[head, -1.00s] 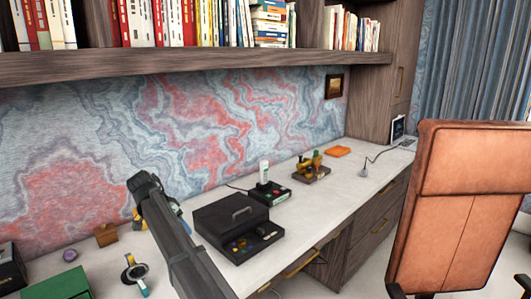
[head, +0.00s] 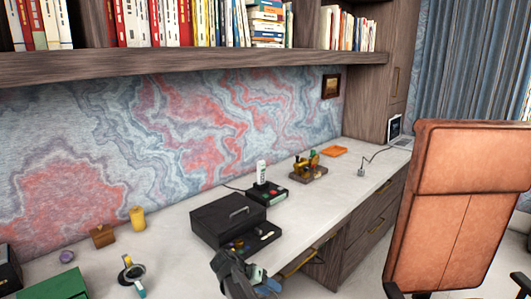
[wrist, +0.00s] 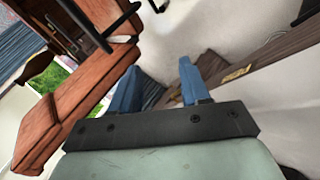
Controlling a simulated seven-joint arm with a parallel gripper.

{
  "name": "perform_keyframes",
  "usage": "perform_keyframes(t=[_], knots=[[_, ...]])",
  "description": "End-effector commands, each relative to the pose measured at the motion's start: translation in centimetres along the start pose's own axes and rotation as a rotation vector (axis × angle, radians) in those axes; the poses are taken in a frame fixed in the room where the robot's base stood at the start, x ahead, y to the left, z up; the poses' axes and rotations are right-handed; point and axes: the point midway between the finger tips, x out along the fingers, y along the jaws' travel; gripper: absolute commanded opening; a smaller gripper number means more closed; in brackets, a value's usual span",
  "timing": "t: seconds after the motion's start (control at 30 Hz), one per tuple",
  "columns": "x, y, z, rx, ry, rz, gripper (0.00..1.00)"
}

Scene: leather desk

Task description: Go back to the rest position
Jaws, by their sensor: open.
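My gripper (head: 268,287) is at the bottom middle of the head view, by the front edge of the desk and below the black box. Part of it is cut off by the frame's lower border. In the wrist view its two blue fingers (wrist: 157,88) stand apart with nothing between them. The fingers point toward the desk's dark drawer fronts and the floor. No object is held.
A black box (head: 222,217) with a tray of small things is nearest my gripper. A yellow cylinder (head: 137,218) and small brown box (head: 102,236) stand at the wall. An orange chair (head: 455,215) is at right.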

Motion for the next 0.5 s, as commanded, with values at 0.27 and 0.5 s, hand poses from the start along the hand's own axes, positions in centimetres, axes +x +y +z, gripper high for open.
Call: perform_keyframes(t=[0.27, 0.5], knots=[[9.7, -1.1, 6.9, -0.147, -0.145, -0.060, 0.46], [17.0, -1.4, 14.0, -0.257, -0.277, -0.138, 0.46]])
